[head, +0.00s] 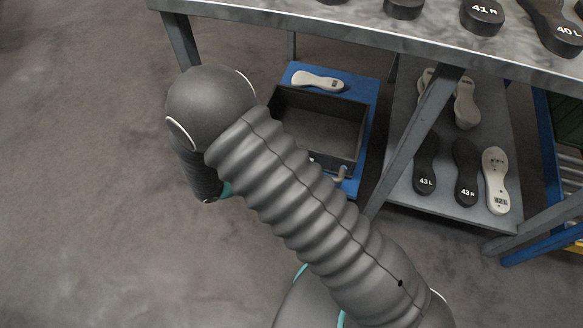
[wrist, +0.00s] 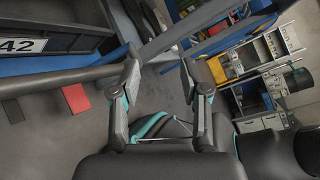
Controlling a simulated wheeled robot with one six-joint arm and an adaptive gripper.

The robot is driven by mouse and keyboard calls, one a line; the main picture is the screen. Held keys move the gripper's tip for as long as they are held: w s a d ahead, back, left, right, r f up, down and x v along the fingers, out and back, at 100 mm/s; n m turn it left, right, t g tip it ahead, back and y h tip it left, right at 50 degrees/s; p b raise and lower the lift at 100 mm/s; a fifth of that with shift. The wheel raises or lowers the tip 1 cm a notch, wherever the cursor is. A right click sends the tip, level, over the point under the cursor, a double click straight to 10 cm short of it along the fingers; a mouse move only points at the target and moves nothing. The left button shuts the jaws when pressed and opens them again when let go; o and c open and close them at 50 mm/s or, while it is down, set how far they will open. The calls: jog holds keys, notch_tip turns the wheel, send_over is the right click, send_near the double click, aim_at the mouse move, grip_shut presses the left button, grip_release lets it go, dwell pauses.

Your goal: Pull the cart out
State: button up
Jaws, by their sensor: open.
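The cart (head: 366,115) is blue and stands under the metal table in the head view. It carries an open, empty-looking black bin (head: 318,122) and a pale sole (head: 317,81) on its far rim. A small grey handle end (head: 342,173) shows at its near side; my arm covers the rest. In the wrist view a black bin (wrist: 75,15) labelled 42 sits above a blue edge, with a grey bar (wrist: 50,84) in front. My gripper (wrist: 160,70) is open and empty there. Its left fingertip is close to the bar's right end; contact cannot be told. My arm hides the gripper in the head view.
The metal table (head: 400,38) spans above the cart, its legs (head: 425,125) beside it. A lower shelf (head: 445,205) right of the cart holds several soles. Open floor (head: 90,200) lies left. In the wrist view, a red block (wrist: 76,98) lies on the floor.

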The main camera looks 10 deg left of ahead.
jog(key=s+a+f+n+t+y, duration=0.2)
jog(key=s+a+f+n+t, duration=0.15)
jog(key=f+n, duration=0.25)
jog(key=s+a+f+n+t+y, duration=0.2)
jog(key=s+a+f+n+t, duration=0.1)
jog(key=a+f+n+t, duration=0.25)
jog(key=shift+n+y, duration=0.35)
jog(key=shift+y, duration=0.05)
jog(key=x, duration=0.9)
jog(key=d+f+p+x, duration=0.1)
jog(key=x, duration=0.4)
jog(key=shift+s, duration=0.1)
grip_shut()
